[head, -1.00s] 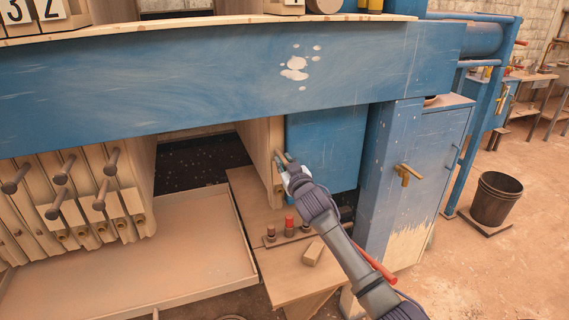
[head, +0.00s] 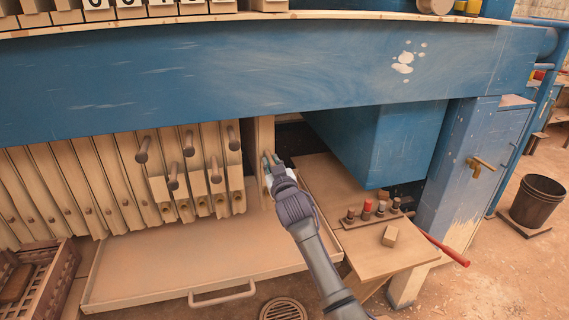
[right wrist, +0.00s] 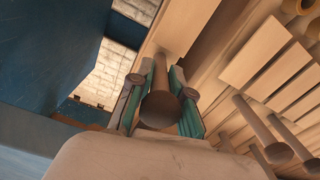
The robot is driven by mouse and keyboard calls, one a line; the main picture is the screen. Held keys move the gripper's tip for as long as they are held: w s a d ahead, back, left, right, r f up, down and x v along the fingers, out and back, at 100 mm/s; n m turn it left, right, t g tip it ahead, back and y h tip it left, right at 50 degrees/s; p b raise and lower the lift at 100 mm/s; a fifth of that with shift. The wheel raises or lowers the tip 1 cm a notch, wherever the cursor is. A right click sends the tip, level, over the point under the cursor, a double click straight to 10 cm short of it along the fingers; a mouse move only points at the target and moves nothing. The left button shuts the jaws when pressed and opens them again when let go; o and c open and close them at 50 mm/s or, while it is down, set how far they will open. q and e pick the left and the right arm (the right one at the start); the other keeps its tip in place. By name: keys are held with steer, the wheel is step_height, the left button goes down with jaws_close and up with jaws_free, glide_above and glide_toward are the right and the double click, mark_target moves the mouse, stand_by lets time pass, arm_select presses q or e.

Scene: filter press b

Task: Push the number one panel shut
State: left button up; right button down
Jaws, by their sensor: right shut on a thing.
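A tan panel (head: 265,133) hangs under the blue beam at the right end of the row of panels (head: 120,185). Only a narrow gap shows between it and the row; which number it bears I cannot read. My right gripper (head: 268,162) is at this panel, shut on its brown peg handle. In the right wrist view the peg (right wrist: 160,95) sits between the green finger pads of my right gripper (right wrist: 160,100), with the panel (right wrist: 185,22) behind it. My left gripper is not in view.
A side table (head: 375,250) with red and dark knobs stands right of my arm. A drip tray (head: 190,255) lies under the row. A blue block (head: 385,140), a blue cabinet (head: 465,165) and a bucket (head: 538,203) are at right. Number tiles above are cut off.

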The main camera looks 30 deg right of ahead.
steer(key=shift+w+a+b, duration=0.2)
steer(key=shift+a, duration=0.65)
steer(key=shift+w+a+b, duration=0.15)
steer(key=shift+w+a, duration=0.05)
steer(key=shift+a, duration=0.6)
steer(key=shift+w+a+b, duration=0.2)
steer(key=shift+a, duration=0.65)
steer(key=c, duration=1.3)
jaws_free()
steer(key=shift+o, duration=1)
steer(key=shift+a, duration=0.25)
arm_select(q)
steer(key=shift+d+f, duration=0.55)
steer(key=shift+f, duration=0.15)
arm_select(e)
steer(key=shift+d, duration=0.1)
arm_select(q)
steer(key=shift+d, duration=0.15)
arm_select(e)
steer(key=v, duration=1.2)
